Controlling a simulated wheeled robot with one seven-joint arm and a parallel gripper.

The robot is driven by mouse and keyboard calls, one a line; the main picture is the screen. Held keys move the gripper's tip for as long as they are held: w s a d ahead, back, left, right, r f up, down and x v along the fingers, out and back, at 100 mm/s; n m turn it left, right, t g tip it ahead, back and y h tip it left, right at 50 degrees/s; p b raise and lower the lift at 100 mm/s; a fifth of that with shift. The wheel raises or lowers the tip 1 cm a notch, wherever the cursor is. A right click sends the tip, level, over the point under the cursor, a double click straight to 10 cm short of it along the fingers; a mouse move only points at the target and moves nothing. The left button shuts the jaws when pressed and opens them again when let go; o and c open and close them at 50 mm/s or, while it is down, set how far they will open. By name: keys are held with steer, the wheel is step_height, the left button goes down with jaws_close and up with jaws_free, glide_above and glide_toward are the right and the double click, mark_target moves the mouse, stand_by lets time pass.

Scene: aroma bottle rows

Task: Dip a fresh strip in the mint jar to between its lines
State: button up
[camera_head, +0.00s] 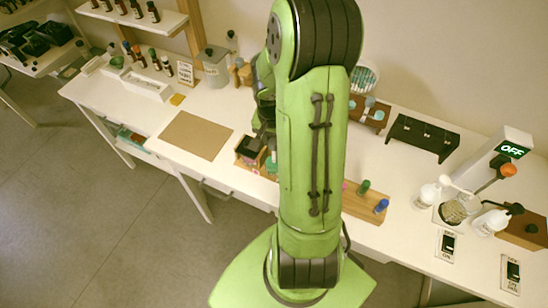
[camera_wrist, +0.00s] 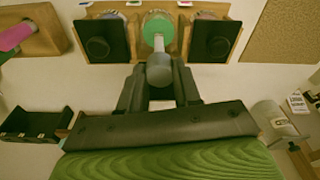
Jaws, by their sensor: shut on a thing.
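In the wrist view, my gripper (camera_wrist: 160,92) is shut on a grey, round-ended piece (camera_wrist: 159,70). A pale narrow strip (camera_wrist: 159,44) sticks out from it toward a green round jar (camera_wrist: 152,24). The green jar sits in the middle of a wooden rack (camera_wrist: 126,50), between two black-topped jars (camera_wrist: 97,40) (camera_wrist: 210,40). I cannot tell whether the strip's tip is inside the jar or above it. The labels by the rack are too small to read. In the head view, my arm hides most of the gripper and part of the rack (camera_head: 240,160).
A brown mat (camera_head: 196,135) lies left of the rack. A black stand (camera_head: 424,136) and a wooden block with coloured-capped vials (camera_head: 362,204) are to the right. A grey canister (camera_head: 214,68) stands behind.

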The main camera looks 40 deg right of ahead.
stand_by(0.3)
steer(key=shift+r+p, duration=2.35)
steer(key=shift+r, duration=0.7)
steer(key=shift+f, duration=0.1)
